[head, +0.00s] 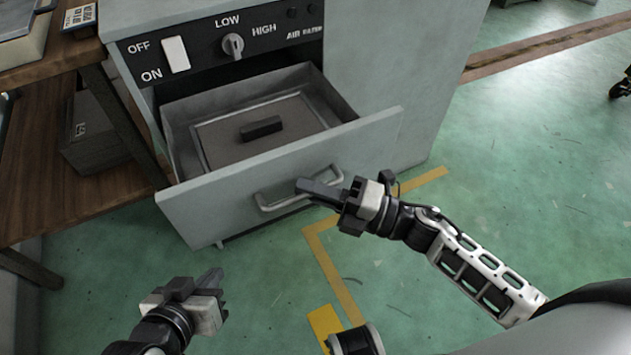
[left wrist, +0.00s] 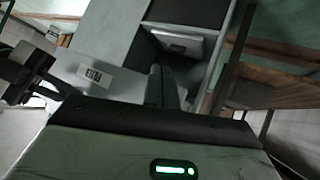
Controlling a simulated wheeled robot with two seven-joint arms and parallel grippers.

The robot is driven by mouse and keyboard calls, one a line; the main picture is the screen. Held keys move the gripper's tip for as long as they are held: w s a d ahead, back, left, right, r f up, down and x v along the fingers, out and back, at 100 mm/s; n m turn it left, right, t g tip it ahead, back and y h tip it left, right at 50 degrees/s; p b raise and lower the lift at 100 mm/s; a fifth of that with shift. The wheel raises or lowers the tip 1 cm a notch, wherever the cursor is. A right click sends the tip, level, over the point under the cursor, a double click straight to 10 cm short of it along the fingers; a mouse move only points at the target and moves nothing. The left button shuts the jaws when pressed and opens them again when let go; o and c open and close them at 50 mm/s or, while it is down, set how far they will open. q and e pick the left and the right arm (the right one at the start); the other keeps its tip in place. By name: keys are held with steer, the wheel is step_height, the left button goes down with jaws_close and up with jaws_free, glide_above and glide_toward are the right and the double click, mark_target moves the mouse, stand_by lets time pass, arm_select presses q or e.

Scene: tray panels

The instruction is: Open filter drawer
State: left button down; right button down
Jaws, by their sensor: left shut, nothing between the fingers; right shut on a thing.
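The filter drawer (head: 180,203) stands pulled out of the grey air filter cabinet (head: 385,65), and its inside is open to view. A flat grey filter panel (head: 215,135) with a dark raised grip lies in it. The drawer's front carries a light bar handle (head: 268,204). My right gripper (head: 312,187) is shut on the handle near its right part. My left gripper (head: 212,281) is shut and empty, low at the left and apart from the drawer. The open drawer and panel also show in the left wrist view (left wrist: 186,47).
A wooden shelf table (head: 40,150) with a dark box (head: 95,135) stands to the left of the cabinet. The cabinet's top panel has a white switch (head: 176,54) and a knob (head: 233,45). Green floor with yellow lines lies clear at the right.

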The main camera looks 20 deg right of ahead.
steer(key=c, duration=1.5)
jaws_free()
steer(key=v, duration=1.6)
steer(key=shift+s, duration=0.1)
steer(key=shift+r, duration=0.1)
